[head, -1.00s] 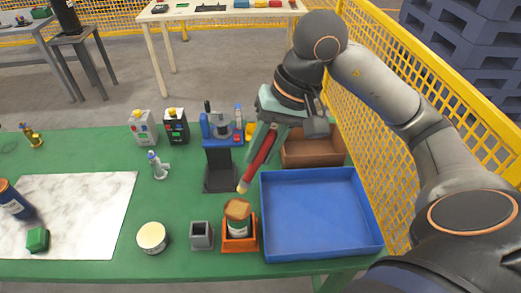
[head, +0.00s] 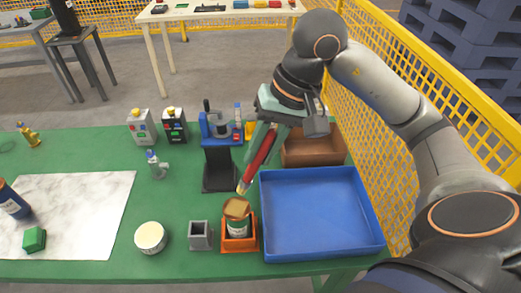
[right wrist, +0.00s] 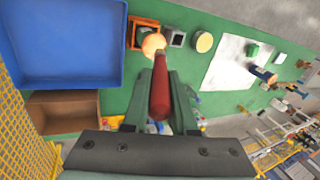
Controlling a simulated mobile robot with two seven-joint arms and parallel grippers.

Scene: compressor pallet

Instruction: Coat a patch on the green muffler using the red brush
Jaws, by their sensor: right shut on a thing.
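My right gripper (head: 265,138) is shut on the red brush (head: 257,164), which tilts with its pale tip down. The brush also shows in the right wrist view (right wrist: 160,92). Its tip is at the tan top of a pot (head: 238,225) in an orange holder (head: 252,243); I cannot tell whether they touch. A small green block (head: 34,239), apparently the muffler, lies on the white marbled sheet (head: 85,215) at the left. It also shows in the right wrist view (right wrist: 252,50). My left gripper is not in view.
A blue tray (head: 320,255) stands right of the holder, with a brown box (head: 325,150) behind it. A grey square cup (head: 200,235) and a round pale-lidded tin (head: 150,238) stand to the left. A blue-and-black device (head: 219,170) stands behind. Yellow mesh fencing borders the right.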

